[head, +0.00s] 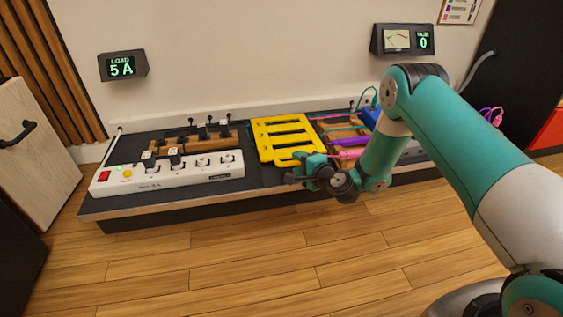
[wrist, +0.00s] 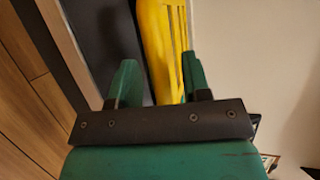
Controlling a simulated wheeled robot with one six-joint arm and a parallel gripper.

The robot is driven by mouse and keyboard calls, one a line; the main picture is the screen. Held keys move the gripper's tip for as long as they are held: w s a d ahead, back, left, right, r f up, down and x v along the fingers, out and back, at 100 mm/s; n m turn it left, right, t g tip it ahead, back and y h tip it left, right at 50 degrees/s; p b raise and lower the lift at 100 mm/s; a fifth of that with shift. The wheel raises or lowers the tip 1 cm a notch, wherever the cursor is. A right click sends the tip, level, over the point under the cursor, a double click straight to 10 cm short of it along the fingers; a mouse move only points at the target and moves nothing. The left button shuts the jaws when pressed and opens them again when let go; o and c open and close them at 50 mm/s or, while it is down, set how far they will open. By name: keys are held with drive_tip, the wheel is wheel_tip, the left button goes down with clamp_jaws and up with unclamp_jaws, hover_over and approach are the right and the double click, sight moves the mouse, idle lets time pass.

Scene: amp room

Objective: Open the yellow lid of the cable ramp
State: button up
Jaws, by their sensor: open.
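The yellow lid (head: 263,143) lies on the dark bench top in the middle of the head view, with several long slots across it and a rounded bar at its front edge. I cannot tell whether it is raised at all. My gripper (head: 300,173) is at the front edge of the lid, near the bar. In the wrist view, the yellow lid (wrist: 154,40) runs up between the two green fingers of my gripper (wrist: 160,82). The fingers are apart. Whether they touch the lid is unclear. My arm hides part of the bench to the right.
A white power strip (head: 140,184) with a red switch stands at the bench's left, before a wooden block (head: 212,142) with plugs. Coloured cables, including a pink cable (head: 352,154), run right of the lid. The wall display (head: 122,66) reads 5 A. The floor in front is clear.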

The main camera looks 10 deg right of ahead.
drive_tip(key=shift+w+a, duration=0.2)
drive_tip(key=shift+w, duration=0.15)
drive_tip(key=shift+a, duration=0.15)
clamp_jaws()
